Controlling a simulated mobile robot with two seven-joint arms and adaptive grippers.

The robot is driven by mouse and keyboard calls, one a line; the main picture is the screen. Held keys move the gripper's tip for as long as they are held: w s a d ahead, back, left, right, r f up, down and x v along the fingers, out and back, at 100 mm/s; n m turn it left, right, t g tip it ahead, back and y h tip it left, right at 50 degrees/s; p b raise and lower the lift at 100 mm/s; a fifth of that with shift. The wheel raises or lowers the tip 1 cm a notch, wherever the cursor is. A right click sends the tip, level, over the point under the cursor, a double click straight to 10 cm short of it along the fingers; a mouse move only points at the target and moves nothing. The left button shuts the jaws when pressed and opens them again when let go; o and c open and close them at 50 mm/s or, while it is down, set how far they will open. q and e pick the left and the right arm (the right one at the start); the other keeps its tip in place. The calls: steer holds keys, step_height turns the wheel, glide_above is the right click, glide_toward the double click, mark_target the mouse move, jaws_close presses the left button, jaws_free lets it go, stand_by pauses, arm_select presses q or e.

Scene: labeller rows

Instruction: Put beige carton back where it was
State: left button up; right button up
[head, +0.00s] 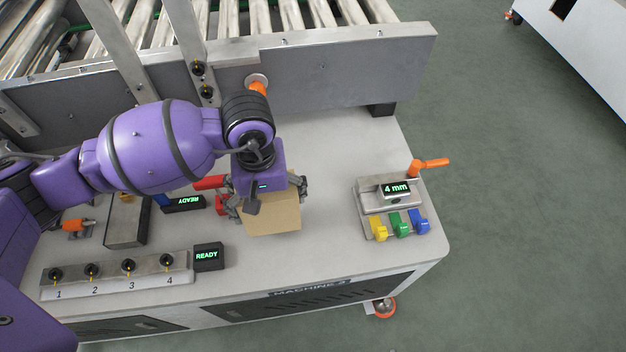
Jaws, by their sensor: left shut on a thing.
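The beige carton (272,219) is a small box over the front middle of the grey machine table (330,247). My left gripper (268,203) points down and is shut on the carton, with a finger on its left and right sides. The wrist hides the carton's back part. I cannot tell whether the carton touches the table or hangs just above it. My right gripper is not in view.
A switch panel (118,272) numbered 1 to 4 and a "READY" display (208,256) stand left of the carton. A "4 mm" device (390,208) with coloured levers stands right. A roller conveyor (290,18) runs behind. The table between carton and device is clear.

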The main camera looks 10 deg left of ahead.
arm_select(q)
steer(key=shift+w+a+f, duration=0.15)
steer(key=shift+w+f, duration=0.3)
steer(key=shift+f, duration=1.7)
steer(key=shift+f, duration=0.1)
steer(key=o, duration=1.7)
steer(key=shift+f, duration=0.1)
steer(key=shift+o, duration=0.3)
